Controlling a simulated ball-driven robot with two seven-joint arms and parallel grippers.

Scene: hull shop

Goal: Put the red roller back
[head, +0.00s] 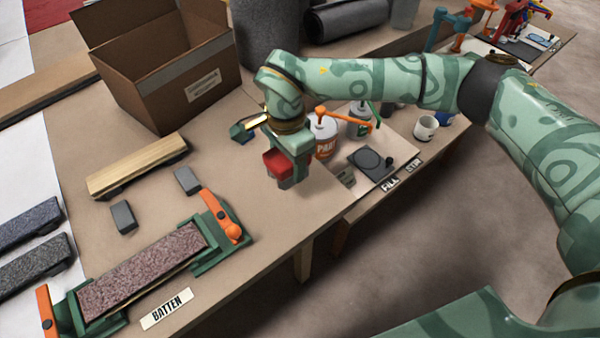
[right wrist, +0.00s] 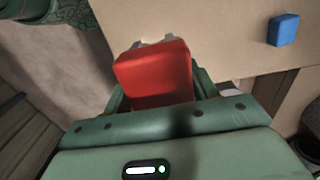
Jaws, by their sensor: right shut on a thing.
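The red roller (head: 277,163) shows as a blocky red piece held in my right gripper (head: 290,176), which is shut on it. In the head view it hangs over the brown table near its front edge. In the right wrist view the red piece (right wrist: 154,75) sits between the two fingers, with pale table behind it. Whether it touches the table cannot be told. My left gripper is out of view.
A cardboard box (head: 150,92) is behind. A clamped batten (head: 143,270) lies front left. A blue block (right wrist: 284,29) shows in the wrist view.

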